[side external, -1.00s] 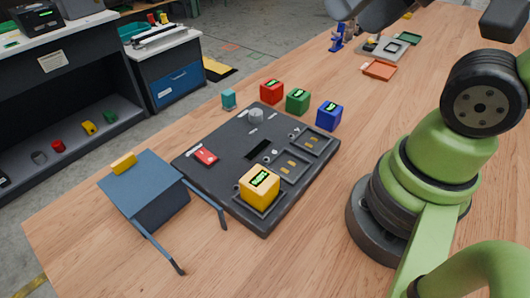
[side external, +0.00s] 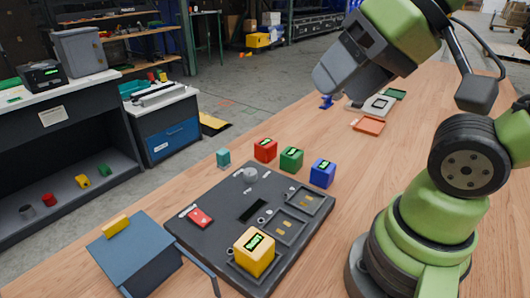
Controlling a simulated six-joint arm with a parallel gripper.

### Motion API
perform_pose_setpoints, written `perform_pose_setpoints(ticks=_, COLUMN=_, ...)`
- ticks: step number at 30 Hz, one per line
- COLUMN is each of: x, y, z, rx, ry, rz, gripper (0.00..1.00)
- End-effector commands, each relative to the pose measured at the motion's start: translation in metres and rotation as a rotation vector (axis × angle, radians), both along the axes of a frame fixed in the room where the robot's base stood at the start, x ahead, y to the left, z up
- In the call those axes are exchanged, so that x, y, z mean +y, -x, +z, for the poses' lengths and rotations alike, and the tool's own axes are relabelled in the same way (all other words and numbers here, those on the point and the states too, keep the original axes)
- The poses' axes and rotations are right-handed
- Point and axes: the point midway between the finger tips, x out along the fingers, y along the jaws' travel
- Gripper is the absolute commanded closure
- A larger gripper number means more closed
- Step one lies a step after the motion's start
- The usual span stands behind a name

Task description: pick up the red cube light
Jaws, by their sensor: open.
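The red cube light (side external: 265,150) stands on the wooden table just beyond the far edge of the dark board, with a lit green display on its top. The green cube light (side external: 291,159) and the blue cube light (side external: 322,173) stand in a row to its right. My gripper (side external: 328,84) is grey and hangs in the air above and to the right of the red cube, well clear of it. It is open and nothing shows between its fingers, though their tips are hard to make out.
The dark board (side external: 222,198) carries a yellow cube light (side external: 254,252) in a recess, a red switch (side external: 200,217) and a grey knob (side external: 250,175). A blue-grey box (side external: 133,252) is at front left. Orange tray (side external: 369,126) lies farther back.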

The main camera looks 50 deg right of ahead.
Motion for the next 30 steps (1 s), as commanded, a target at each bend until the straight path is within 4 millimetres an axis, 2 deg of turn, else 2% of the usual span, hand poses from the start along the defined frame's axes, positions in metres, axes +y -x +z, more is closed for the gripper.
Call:
perform_pose_setpoints(ticks=11, x=0.000, y=0.000, z=0.000, rx=0.000, ry=0.000, rz=0.000, gripper=0.40)
perform_pose_setpoints(ticks=14, x=0.000, y=0.000, z=0.000, rx=0.000, ry=0.000, rz=0.000, gripper=0.19)
perform_pose_setpoints(ticks=15, x=0.000, y=0.000, z=0.000, rx=0.000, ry=0.000, rz=0.000, gripper=0.17)
perform_pose_setpoints(ticks=23, x=0.000, y=-0.002, z=0.000, rx=0.003, ry=-0.007, rz=-0.010, gripper=0.17)
perform_pose_setpoints(ticks=26, x=-0.002, y=-0.012, z=0.003, rx=0.028, ry=-0.051, rz=-0.084, gripper=0.17)
perform_pose_setpoints(ticks=30, x=-0.013, y=-0.049, z=0.005, rx=0.100, ry=-0.203, rz=-0.342, gripper=0.17)
